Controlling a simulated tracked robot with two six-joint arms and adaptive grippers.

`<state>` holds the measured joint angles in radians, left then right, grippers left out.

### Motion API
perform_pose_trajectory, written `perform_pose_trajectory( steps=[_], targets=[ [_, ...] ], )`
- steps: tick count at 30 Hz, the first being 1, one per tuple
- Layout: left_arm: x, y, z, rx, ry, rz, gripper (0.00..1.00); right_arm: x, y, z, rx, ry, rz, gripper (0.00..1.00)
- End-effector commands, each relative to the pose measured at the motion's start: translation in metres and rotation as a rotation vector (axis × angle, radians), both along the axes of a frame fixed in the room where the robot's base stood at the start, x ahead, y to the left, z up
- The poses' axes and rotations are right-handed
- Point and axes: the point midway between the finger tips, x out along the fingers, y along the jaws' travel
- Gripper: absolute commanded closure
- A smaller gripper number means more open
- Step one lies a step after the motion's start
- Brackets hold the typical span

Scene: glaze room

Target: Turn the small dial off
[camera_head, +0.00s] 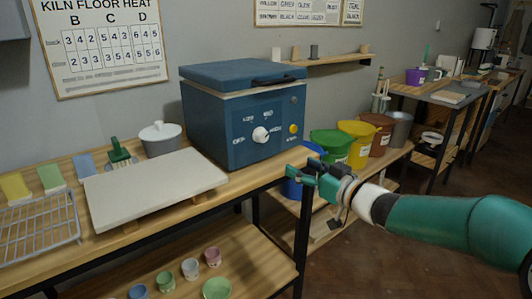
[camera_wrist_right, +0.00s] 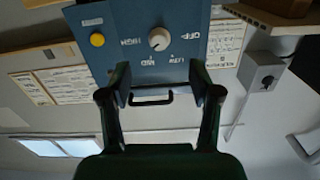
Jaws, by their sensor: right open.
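The small white dial (camera_head: 260,134) is on the front of the blue kiln (camera_head: 215,140), with OFF at its left and LOW, MED and HIGH around it. In the right wrist view the kiln appears upside down, with the dial (camera_wrist_right: 159,39) beyond the fingertips. I cannot tell clearly which label its pointer faces. My right gripper (camera_head: 305,171) is open and empty, in front of the kiln, to the right of and lower than the dial, not touching it. In the wrist view its fingers (camera_wrist_right: 161,85) are spread apart. My left gripper is not in view.
A yellow button (camera_head: 293,129) is right of the dial. Green, yellow and brown buckets (camera_head: 332,144) sit to the right. The bench front edge is close to my right gripper.

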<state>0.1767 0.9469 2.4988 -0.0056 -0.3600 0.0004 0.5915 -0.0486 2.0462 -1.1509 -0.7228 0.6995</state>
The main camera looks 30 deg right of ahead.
Motion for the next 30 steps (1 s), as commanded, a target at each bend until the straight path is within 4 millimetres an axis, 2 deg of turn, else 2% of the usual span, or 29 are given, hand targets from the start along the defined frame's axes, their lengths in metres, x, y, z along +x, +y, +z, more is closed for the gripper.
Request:
perform_pose_trajectory(
  steps=[1,3,8,14,24,30],
  targets=[
    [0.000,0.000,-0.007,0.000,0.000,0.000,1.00,-0.008,-0.004,0.010,-0.030,-0.025,-0.002,0.37],
    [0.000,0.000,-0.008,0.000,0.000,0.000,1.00,-0.012,-0.006,0.020,-0.051,-0.041,0.001,0.37],
    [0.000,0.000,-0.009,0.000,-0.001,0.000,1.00,-0.004,-0.005,0.026,-0.062,-0.048,0.007,0.37],
    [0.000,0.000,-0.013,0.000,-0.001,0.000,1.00,0.029,-0.002,0.025,-0.061,-0.048,0.008,0.37],
    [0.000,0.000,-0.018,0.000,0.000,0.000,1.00,0.103,0.005,0.025,-0.060,-0.046,0.007,0.37],
    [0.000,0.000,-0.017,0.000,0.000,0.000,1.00,0.136,0.006,0.026,-0.062,-0.045,0.005,0.37]
  ],
)
